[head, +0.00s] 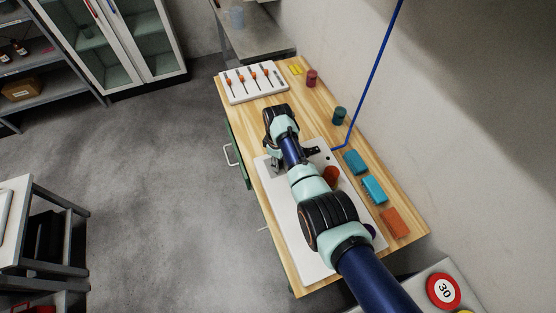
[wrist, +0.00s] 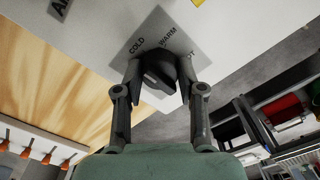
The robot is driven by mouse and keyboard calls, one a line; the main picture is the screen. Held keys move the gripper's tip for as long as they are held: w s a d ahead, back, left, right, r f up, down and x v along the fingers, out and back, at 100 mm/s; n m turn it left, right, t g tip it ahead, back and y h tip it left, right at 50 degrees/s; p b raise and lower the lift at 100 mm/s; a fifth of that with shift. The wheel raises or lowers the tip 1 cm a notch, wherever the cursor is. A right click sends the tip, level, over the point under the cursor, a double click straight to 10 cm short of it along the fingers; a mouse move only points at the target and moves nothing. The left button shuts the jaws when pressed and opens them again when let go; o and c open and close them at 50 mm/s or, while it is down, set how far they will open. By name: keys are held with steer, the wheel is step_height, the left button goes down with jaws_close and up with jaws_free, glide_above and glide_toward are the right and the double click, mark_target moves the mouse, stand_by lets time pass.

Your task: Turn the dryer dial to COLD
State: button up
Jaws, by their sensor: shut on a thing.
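A dark dial (wrist: 160,74) sits on a light grey label plate (wrist: 165,28) on a white surface in the wrist view. The plate reads COLD at the left, WARM in the middle, and a partly covered word ending in "OT" at the right. My gripper (wrist: 160,80) has one finger on each side of the dial and is shut on it. I cannot tell for sure which word the dial points to. In the head view my arm hides the dial; a white panel (head: 286,228) shows under the arm on the wooden bench.
Another dark knob (wrist: 60,6) is at the wrist view's top left. On the wooden bench (head: 262,125) stand a screwdriver rack (head: 240,95), a red spool (head: 311,78), a green spool (head: 339,116), blue brushes (head: 374,189) and an orange block (head: 394,223). A blue cable (head: 376,72) rises beside the wall.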

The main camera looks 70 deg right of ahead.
stand_by(0.3)
steer(key=o, duration=1.1)
steer(key=shift+o, duration=0.2)
step_height(320, 180, up, 12)
